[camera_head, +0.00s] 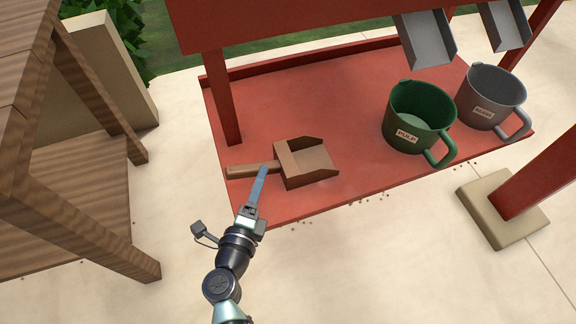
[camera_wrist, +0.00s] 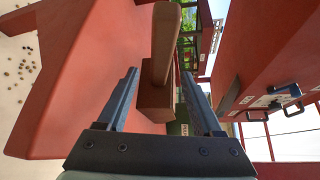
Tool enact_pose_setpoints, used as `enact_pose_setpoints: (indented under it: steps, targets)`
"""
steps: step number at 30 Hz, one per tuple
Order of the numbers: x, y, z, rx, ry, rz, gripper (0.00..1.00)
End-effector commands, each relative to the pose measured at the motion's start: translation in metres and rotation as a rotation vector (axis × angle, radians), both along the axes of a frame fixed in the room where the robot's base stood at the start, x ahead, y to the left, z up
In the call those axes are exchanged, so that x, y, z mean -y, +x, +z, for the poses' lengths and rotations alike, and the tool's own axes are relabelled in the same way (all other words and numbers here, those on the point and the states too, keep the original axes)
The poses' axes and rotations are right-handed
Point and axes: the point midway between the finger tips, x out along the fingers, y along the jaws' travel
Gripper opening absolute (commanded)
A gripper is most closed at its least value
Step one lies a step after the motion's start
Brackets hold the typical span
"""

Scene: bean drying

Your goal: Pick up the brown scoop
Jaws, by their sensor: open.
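The brown scoop (camera_head: 307,162) lies on the red platform (camera_head: 370,95) near its front left, with its handle (camera_head: 250,170) pointing left and its open pan to the right. My gripper (camera_head: 265,170) is at the handle, coming from the front, and its fingertips overlap the handle in the head view. In the wrist view my gripper (camera_wrist: 165,85) is open, with its two fingers apart. The scoop's handle (camera_wrist: 166,40) and part of its pan (camera_wrist: 155,100) show between and beyond the fingers. I cannot tell whether a finger touches the handle.
A green mug labelled PULP (camera_head: 420,115) and a grey mug (camera_head: 492,95) stand right of the scoop under grey chutes (camera_head: 425,40). A red post (camera_head: 222,100) rises behind the handle. A wooden stand (camera_head: 75,200) is at left. Beans (camera_head: 360,200) lie along the front edge.

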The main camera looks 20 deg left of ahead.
Motion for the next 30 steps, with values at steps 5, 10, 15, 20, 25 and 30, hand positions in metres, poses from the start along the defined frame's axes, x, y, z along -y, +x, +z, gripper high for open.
enact_pose_setpoints:
  steps: [5,10,15,20,25,30]
  targets:
    - [0.004,0.026,-0.009,0.004,0.003,-0.003,0.68]
    - [0.003,0.045,-0.009,0.003,0.001,-0.001,0.68]
    - [0.003,0.048,-0.009,0.001,0.001,0.001,0.68]
    - [0.003,0.048,-0.008,0.001,0.000,0.000,0.57]
    - [0.003,0.047,-0.008,0.001,0.000,0.000,0.26]
    - [0.003,0.047,-0.009,0.002,0.000,0.000,0.00]
